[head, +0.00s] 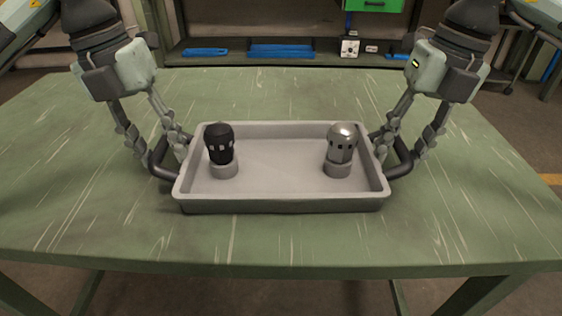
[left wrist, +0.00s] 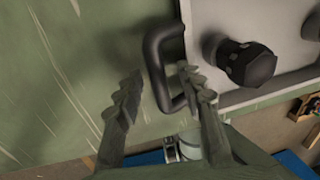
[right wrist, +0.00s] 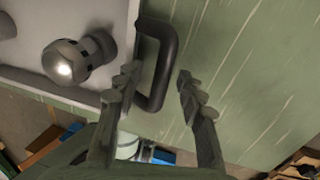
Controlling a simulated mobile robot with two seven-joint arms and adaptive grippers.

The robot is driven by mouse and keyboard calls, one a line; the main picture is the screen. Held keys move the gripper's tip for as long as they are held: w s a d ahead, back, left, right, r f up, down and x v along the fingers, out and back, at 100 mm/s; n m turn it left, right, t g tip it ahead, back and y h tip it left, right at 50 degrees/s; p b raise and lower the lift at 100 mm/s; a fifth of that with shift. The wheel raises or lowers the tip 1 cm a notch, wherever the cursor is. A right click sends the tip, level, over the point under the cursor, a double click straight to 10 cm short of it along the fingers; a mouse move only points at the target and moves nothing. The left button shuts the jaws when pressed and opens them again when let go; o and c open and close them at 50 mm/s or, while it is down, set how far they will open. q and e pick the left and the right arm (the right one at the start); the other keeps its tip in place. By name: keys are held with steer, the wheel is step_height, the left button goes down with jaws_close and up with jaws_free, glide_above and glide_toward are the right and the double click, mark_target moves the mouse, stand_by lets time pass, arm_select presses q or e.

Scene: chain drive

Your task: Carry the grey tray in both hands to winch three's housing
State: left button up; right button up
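The grey tray (head: 280,205) sits on the green table, with a dark looped handle at each end. It holds a black capped piece (head: 219,145) at the left and a silver domed piece (head: 341,145) at the right, both upright. My left gripper (head: 166,158) is open, its fingers on either side of the left handle (left wrist: 157,62) with a gap visible. My right gripper (head: 396,158) is open, its fingers either side of the right handle (right wrist: 161,62). Neither gripper is closed on its handle.
The green table (head: 290,245) is clear around the tray. Behind it stands a shelf with blue trays (head: 281,51), a green bin (head: 374,5) and a small white box (head: 349,47). No winch housing can be made out.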

arm_select(q)
steer(key=shift+f, duration=0.3)
arm_select(e)
steer(key=shift+f, duration=0.3)
arm_select(q)
steer(key=shift+c, duration=0.6)
arm_select(e)
steer(key=shift+c, duration=0.6)
arm_select(q)
jaws_close()
arm_select(e)
jaws_close()
arm_select(q)
steer(key=shift+r, duration=0.1)
arm_select(e)
steer(key=shift+r, duration=0.1)
